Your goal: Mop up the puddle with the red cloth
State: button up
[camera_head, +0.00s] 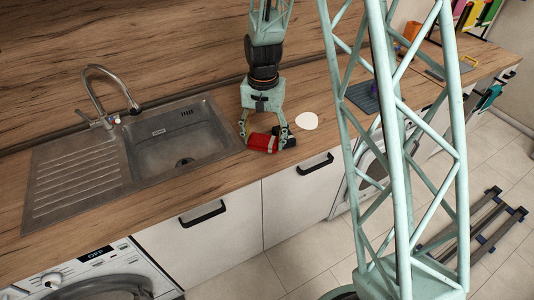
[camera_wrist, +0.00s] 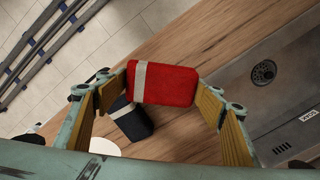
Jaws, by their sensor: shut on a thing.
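The red cloth (camera_head: 262,142) is a folded block with a pale band, near the front edge of the worktop, right of the sink. In the wrist view the cloth (camera_wrist: 172,85) sits between both fingers. My gripper (camera_head: 265,138) points down and is shut on it. I cannot tell whether the cloth touches the worktop. The puddle (camera_head: 306,121) is a whitish rounded patch on the wood, right of my gripper and apart from the cloth. Part of the puddle (camera_wrist: 104,146) shows low in the wrist view, partly hidden by my gripper.
A dark block with a pale band (camera_wrist: 132,121) lies beside the cloth, close to one finger. The steel sink (camera_head: 185,150) and tap (camera_head: 105,95) are to the left. A dark mat (camera_head: 364,97) lies further right.

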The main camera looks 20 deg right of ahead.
jog(key=w+r+n+b, duration=0.3)
jog(key=w+n+b, duration=0.2)
jog(key=w+n, duration=0.1)
jog(key=shift+n, duration=0.3)
jog(key=shift+d, duration=0.2)
dwell(0.3)
